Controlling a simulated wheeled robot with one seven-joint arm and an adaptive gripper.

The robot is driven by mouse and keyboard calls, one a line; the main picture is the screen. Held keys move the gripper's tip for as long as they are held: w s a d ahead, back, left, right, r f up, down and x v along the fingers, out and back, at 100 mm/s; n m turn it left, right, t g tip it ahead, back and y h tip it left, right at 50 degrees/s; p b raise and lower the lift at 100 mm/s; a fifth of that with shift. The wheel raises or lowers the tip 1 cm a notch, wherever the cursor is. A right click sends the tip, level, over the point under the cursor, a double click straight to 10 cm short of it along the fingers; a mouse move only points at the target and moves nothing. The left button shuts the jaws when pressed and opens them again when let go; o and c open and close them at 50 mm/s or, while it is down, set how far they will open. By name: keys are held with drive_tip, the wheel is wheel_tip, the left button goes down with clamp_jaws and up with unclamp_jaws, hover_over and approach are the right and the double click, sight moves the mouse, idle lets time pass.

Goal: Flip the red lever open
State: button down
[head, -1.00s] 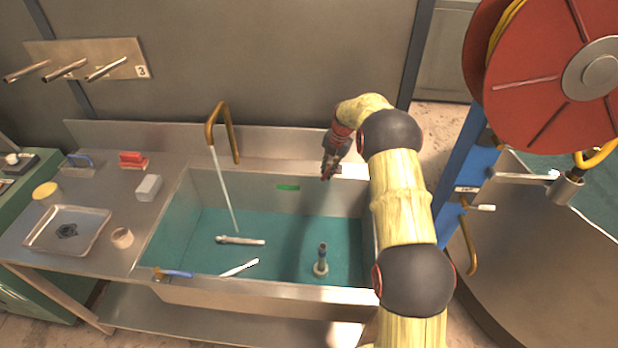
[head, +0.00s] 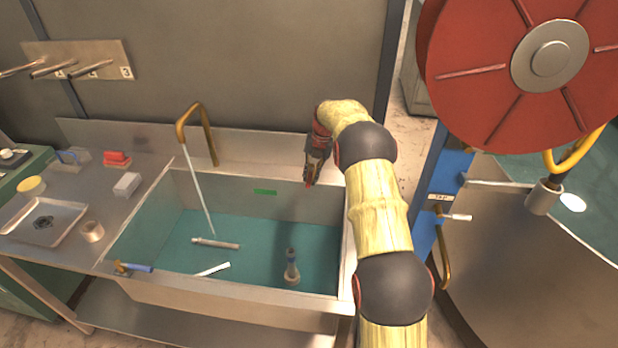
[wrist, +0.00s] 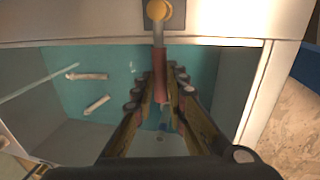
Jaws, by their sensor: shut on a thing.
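The red lever (wrist: 161,66) shows in the wrist view as a red sleeve on a metal stem. The stem runs to a round yellow fitting (wrist: 159,10) on the pale sink rim at the top of the picture. My gripper (wrist: 161,82) has its fingers on both sides of the red sleeve and is shut on it. In the head view my gripper (head: 312,172) points down at the back right of the sink. There the lever is mostly hidden by the fingers and too small to make out clearly.
The steel sink (head: 230,302) has a teal floor with pale rods and an upright fitting (head: 291,268). Water runs from a brass tap (head: 197,130). A blue post (head: 440,190) and a large red reel (head: 480,75) stand close to my arm's right. The counter at left holds small items.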

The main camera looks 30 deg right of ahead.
drive_tip(key=shift+d+r, duration=0.1)
drive_tip(key=c, duration=1.8)
unclamp_jaws()
wheel_tip(320, 180, up, 12)
drive_tip(key=s+d, duration=0.1)
drive_tip(key=d, duration=0.1)
drive_tip(key=shift+s+f, duration=0.2)
